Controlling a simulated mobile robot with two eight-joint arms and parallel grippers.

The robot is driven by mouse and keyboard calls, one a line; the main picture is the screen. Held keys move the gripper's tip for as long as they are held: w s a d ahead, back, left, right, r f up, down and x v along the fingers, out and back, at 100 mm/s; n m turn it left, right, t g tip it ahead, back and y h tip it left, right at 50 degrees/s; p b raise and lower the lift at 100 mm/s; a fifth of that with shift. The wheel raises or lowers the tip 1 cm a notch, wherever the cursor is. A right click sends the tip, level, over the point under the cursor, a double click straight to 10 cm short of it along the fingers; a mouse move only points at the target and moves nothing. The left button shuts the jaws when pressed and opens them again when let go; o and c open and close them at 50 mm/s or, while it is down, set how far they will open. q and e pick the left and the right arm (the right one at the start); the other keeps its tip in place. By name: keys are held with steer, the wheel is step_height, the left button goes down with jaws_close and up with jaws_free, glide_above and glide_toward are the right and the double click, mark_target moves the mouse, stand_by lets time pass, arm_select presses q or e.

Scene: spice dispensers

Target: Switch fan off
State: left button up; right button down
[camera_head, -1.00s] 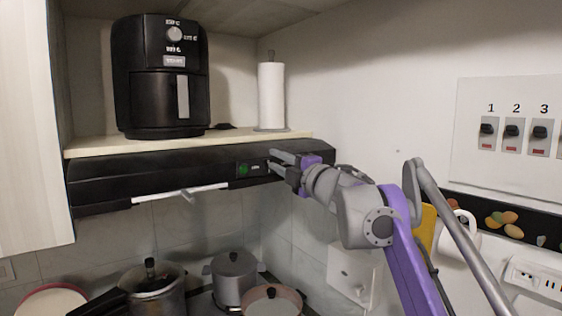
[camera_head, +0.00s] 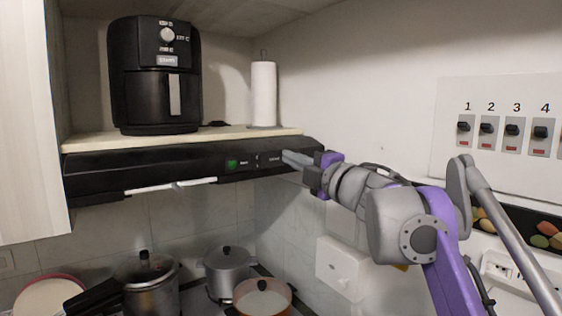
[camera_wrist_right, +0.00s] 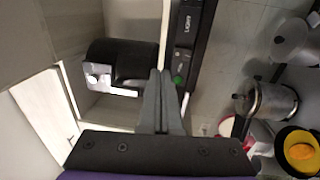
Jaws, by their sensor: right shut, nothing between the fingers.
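The black range hood (camera_head: 150,170) hangs under a wooden shelf. Its front panel carries a green button (camera_head: 232,163) with small white lettering beside it. In the right wrist view the green button (camera_wrist_right: 178,80) shows just right of the fingertips, with a "LIGHT" label further up the panel. My right gripper (camera_head: 286,156) is shut and empty, its fingertips at the panel's right end, to the right of the green button. The shut fingers also show in the wrist view (camera_wrist_right: 158,74). I cannot tell whether they touch the hood. My left gripper is not in view.
A black air fryer (camera_head: 155,75) and a paper roll (camera_head: 263,93) stand on the shelf (camera_head: 225,134). Several pots, including a steel one (camera_head: 150,285), are on the stove below. Numbered switches (camera_head: 488,130) are on the right wall.

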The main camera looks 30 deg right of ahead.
steer(key=s, duration=0.3)
steer(key=shift+s+d+r, duration=0.15)
steer(key=shift+r, duration=0.1)
